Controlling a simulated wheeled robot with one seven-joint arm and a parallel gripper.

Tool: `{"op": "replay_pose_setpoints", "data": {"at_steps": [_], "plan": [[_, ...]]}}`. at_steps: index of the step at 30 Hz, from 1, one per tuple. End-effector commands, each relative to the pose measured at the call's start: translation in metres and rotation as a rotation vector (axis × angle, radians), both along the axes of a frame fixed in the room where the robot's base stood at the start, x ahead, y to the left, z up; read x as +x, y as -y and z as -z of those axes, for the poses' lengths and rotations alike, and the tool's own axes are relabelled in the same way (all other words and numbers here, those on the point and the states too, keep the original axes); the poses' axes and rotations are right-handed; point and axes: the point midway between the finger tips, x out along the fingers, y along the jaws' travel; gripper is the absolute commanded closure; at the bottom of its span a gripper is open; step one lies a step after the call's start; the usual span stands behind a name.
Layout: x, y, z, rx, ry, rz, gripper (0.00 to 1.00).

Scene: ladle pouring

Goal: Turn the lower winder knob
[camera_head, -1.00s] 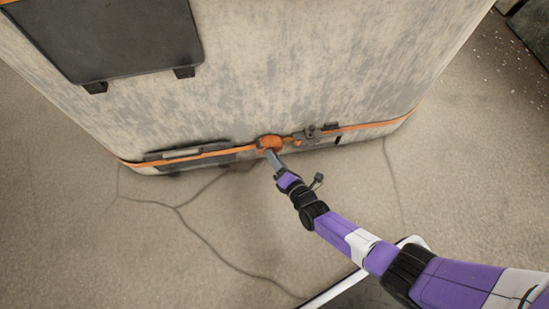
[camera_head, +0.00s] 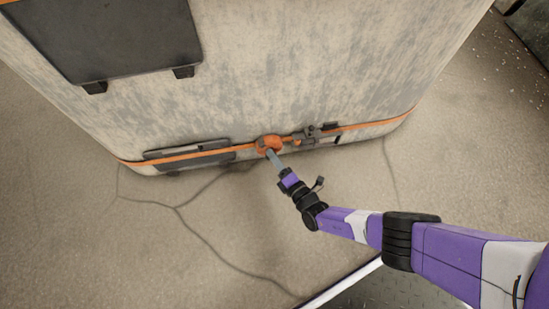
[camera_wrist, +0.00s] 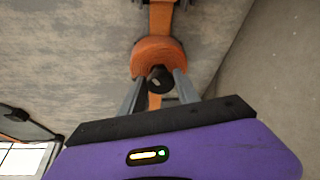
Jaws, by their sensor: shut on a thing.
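The lower winder is an orange round body (camera_head: 268,142) on the orange strap near the bottom of the large grey block. In the wrist view the orange winder (camera_wrist: 158,57) has a dark round knob (camera_wrist: 160,79) facing me. My gripper (camera_head: 271,154) reaches the winder from the lower right. In the wrist view its two grey fingers stand on either side of the knob, and it is shut on the knob. The exact contact points at the fingertips are hard to make out.
The orange strap (camera_head: 375,125) runs along the block (camera_head: 300,60). A dark clamp (camera_head: 316,133) sits just right of the winder. A dark panel (camera_head: 110,35) hangs at upper left. Open floor (camera_head: 90,240) with cracks lies in front.

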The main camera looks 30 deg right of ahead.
Motion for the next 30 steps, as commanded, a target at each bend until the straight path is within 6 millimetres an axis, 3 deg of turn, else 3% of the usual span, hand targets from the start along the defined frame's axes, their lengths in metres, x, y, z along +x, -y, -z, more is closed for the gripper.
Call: {"op": "replay_pose_setpoints", "data": {"at_steps": [27,28,30], "plan": [[-0.0012,0.0028,0.0014,0.072,0.023,0.006,1.00],[-0.0012,0.0028,0.0014,0.072,0.023,0.006,0.60],[-0.0011,0.0026,0.0014,0.073,0.023,0.006,0.46]]}}
